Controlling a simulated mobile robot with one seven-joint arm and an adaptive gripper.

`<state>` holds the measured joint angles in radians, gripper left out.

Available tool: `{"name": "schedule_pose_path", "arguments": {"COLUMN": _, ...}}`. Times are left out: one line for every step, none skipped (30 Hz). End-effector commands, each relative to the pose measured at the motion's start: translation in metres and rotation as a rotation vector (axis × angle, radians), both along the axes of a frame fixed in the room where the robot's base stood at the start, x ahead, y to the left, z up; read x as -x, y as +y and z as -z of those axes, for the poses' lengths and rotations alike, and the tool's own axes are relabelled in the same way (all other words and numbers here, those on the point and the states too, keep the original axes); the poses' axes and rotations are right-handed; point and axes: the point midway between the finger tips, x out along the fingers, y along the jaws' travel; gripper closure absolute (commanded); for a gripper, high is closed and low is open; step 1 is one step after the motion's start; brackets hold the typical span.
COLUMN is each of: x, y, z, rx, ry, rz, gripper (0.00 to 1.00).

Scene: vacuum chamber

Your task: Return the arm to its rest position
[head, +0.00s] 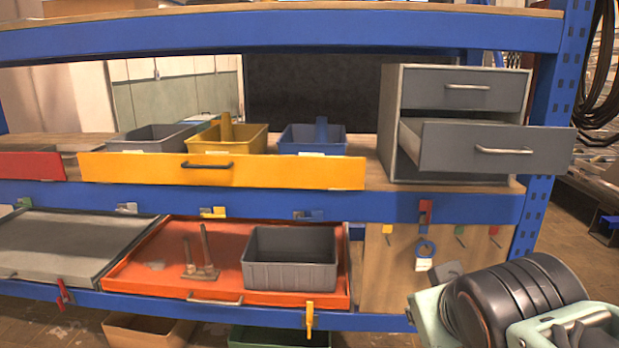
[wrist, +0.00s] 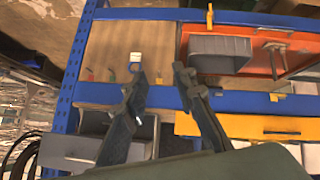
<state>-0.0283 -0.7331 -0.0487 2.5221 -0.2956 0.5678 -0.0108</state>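My arm shows at the lower right of the head view, its dark round joint in front of the shelf's right end; the fingers are not clearly visible there. In the wrist view my gripper (wrist: 158,80) has its two dark fingers spread apart, with nothing between them. The wrist view looks toward the blue shelf (wrist: 66,95), turned upside down against the head view. The fingers appear in front of the pegboard panel and the shelf beam; I cannot tell the distance.
A grey drawer cabinet (head: 390,120) has its lower drawer (head: 490,148) pulled out. A yellow drawer front (head: 130,170) and an orange tray (head: 140,275) with a grey bin (head: 290,275) face me. Cables (head: 598,70) hang at the right. Floor shows at the right.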

Motion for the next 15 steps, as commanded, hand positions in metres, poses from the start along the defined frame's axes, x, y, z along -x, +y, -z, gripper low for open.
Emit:
{"name": "schedule_pose_path", "arguments": {"x": 0.002, "y": 0.0, "z": -0.002, "rx": -0.007, "ry": 0.01, "rz": 0.003, "gripper": 0.75}}
{"name": "schedule_pose_path", "arguments": {"x": 0.003, "y": 0.001, "z": -0.002, "rx": -0.011, "ry": 0.015, "rz": 0.006, "gripper": 0.75}}
{"name": "schedule_pose_path", "arguments": {"x": 0.004, "y": 0.001, "z": -0.001, "rx": -0.016, "ry": 0.02, "rz": 0.009, "gripper": 0.75}}
{"name": "schedule_pose_path", "arguments": {"x": 0.004, "y": 0.002, "z": -0.001, "rx": -0.02, "ry": 0.025, "rz": 0.01, "gripper": 0.75}}
{"name": "schedule_pose_path", "arguments": {"x": 0.005, "y": 0.002, "z": -0.001, "rx": -0.024, "ry": 0.028, "rz": 0.012, "gripper": 0.75}}
{"name": "schedule_pose_path", "arguments": {"x": 0.006, "y": 0.002, "z": -0.001, "rx": -0.028, "ry": 0.032, "rz": 0.014, "gripper": 0.75}}
{"name": "schedule_pose_path", "arguments": {"x": 0.006, "y": 0.003, "z": -0.001, "rx": -0.03, "ry": 0.035, "rz": 0.015, "gripper": 0.75}}
{"name": "schedule_pose_path", "arguments": {"x": 0.007, "y": 0.003, "z": 0.0, "rx": -0.033, "ry": 0.038, "rz": 0.016, "gripper": 0.75}}
{"name": "schedule_pose_path", "arguments": {"x": 0.007, "y": 0.003, "z": 0.0, "rx": -0.035, "ry": 0.042, "rz": 0.018, "gripper": 0.75}}
{"name": "schedule_pose_path", "arguments": {"x": 0.008, "y": 0.003, "z": 0.0, "rx": -0.037, "ry": 0.043, "rz": 0.019, "gripper": 0.75}}
{"name": "schedule_pose_path", "arguments": {"x": 0.008, "y": 0.003, "z": 0.001, "rx": -0.038, "ry": 0.046, "rz": 0.019, "gripper": 0.75}}
{"name": "schedule_pose_path", "arguments": {"x": 0.009, "y": 0.004, "z": 0.001, "rx": -0.043, "ry": 0.051, "rz": 0.022, "gripper": 0.75}}
{"name": "schedule_pose_path", "arguments": {"x": 0.011, "y": 0.005, "z": 0.002, "rx": -0.049, "ry": 0.058, "rz": 0.025, "gripper": 0.75}}
{"name": "schedule_pose_path", "arguments": {"x": 0.013, "y": 0.006, "z": 0.004, "rx": -0.059, "ry": 0.067, "rz": 0.031, "gripper": 0.75}}
{"name": "schedule_pose_path", "arguments": {"x": 0.019, "y": 0.009, "z": 0.007, "rx": -0.078, "ry": 0.089, "rz": 0.041, "gripper": 0.75}}
